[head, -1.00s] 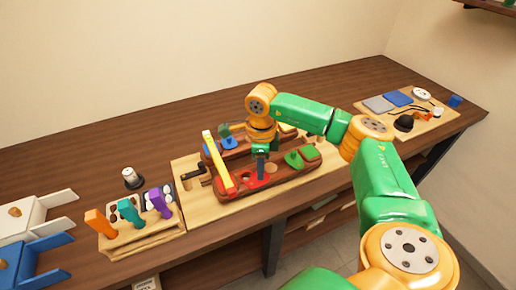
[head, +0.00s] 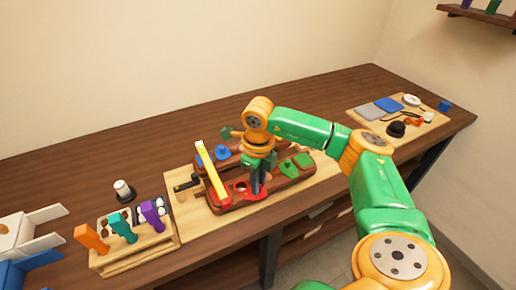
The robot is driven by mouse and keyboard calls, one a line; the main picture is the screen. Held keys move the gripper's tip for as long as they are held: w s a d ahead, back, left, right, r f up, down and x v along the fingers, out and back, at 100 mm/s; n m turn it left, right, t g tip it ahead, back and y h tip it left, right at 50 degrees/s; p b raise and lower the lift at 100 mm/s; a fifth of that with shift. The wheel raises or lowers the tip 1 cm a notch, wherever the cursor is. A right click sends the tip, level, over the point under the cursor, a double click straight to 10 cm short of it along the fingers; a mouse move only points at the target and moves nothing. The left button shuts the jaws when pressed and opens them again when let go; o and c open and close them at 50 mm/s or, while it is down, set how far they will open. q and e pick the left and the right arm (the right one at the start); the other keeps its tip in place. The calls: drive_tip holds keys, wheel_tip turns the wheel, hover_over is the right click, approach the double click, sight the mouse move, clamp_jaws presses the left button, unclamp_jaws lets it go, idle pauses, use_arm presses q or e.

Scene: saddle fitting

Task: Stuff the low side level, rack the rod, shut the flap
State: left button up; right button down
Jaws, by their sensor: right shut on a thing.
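A brown saddle model (head: 220,207) with two long rounded panels lies on a pale board; coloured flaps sit along it. A red flap (head: 259,195) lies at the near panel, beside a dark opening (head: 239,187). My right gripper (head: 256,180) points down over this red part, shut on a slim greyish-green piece, probably the rod; its lower end is close to the red part, contact unclear. A yellow level bar (head: 212,173) lies across the panels at the left. Green flaps (head: 301,160) are at the right end, and a blue one (head: 221,153) is on the far panel. My left gripper is out of view.
A wooden rack (head: 140,254) with orange, teal and purple handles stands at front left, near a white-topped jar (head: 123,189). White (head: 20,231) and blue (head: 22,270) holders are at the left edge. A board (head: 430,119) of small items lies far right. The back table is clear.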

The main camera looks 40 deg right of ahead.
idle(0.4)
drive_tip(key=c, duration=0.8)
unclamp_jaws()
drive_tip(key=shift+o, duration=0.2)
wheel_tip(320, 180, up, 7)
drive_tip(key=shift+r+b, duration=0.1)
drive_tip(key=shift+b, duration=0.6)
